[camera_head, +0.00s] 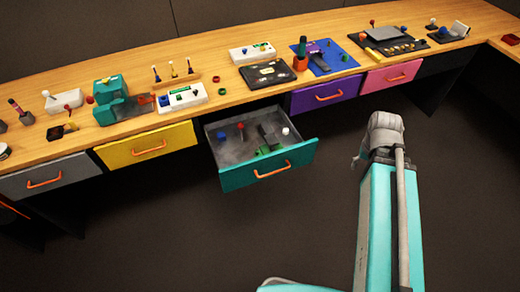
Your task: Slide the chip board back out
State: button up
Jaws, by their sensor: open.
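A dark, reddish-edged flat piece (134,106) lies at the right side of a teal block-shaped device (107,88) on the bench. It may be the chip board, but it is too small to tell, and I cannot tell whether it is inside a slot. My arm rises at the right of the view, in front of the bench. My gripper does not show; only a grey joint and teal link of my arm are visible.
A teal drawer (267,171) stands open with several small items inside. The yellow (147,146), purple (326,94) and pink (391,76) drawers are shut. White panels (182,97) and a black panel (267,75) lie on the wooden bench. The floor before it is clear.

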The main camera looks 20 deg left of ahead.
aim_at(264, 148)
jog(key=k, duration=1.25)
jog(key=u, duration=0.7)
jog(key=i, duration=1)
